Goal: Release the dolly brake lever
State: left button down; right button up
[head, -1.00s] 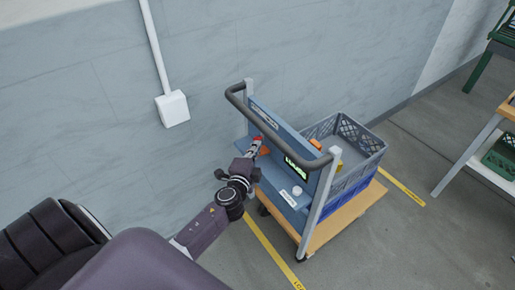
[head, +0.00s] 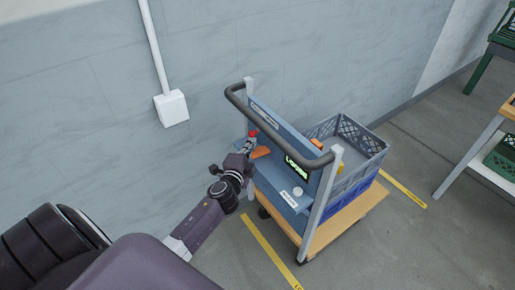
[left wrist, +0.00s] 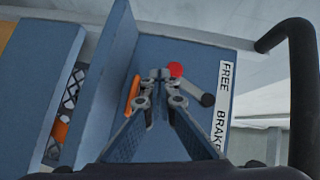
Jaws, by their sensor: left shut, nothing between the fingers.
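The knob lies toward the FREE end. In the head view the red knob (head: 252,133) shows just beyond my left gripper (head: 250,145). In the left wrist view my left gripper (left wrist: 160,76) is shut and empty, its tips just left of the knob; I cannot tell whether they touch. My right gripper is out of view.
An orange piece (left wrist: 132,95) sits left of the fingers. The panel carries a green-lit display (head: 296,167) and a white round knob (head: 297,191). A grey crate (head: 350,150) stacked on a blue one rides on the dolly. The handle bar (head: 275,128) arches over the gripper's area.

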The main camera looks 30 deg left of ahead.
pick_arm(q)
jog(key=v, duration=1.2)
dwell(0.4)
jog(key=s+d+f+n+g+h, duration=0.15)
jog(key=s+f, duration=0.25)
jog(key=f, duration=0.6)
jog(key=s+d+f+n+g, duration=0.1)
jog(key=s+d+f+g, duration=0.25)
jog(key=f, duration=0.75)
jog(key=s+d+f+n+g+h, duration=0.15)
jog(key=s+f, duration=0.25)
jog(key=f, duration=0.6)
jog(key=s+d+f+n+g, duration=0.2)
jog(key=s+f, duration=0.4)
jog(key=s, duration=0.4)
jog(key=s+d+f+n+g+h, duration=0.1)
jog(key=s+d+f+n+g, duration=0.1)
jog(key=s+f, duration=0.4)
jog(key=s+d+f+n+g, duration=0.1)
jog(key=s+f+g, duration=0.3)
jog(key=s, duration=1.1)
notch_tip(320, 180, down, 3)
jog(key=shift+d+r+n+h, duration=0.1)
jog(key=shift+d+n+h, duration=0.25)
jog(key=shift+d, duration=0.35)
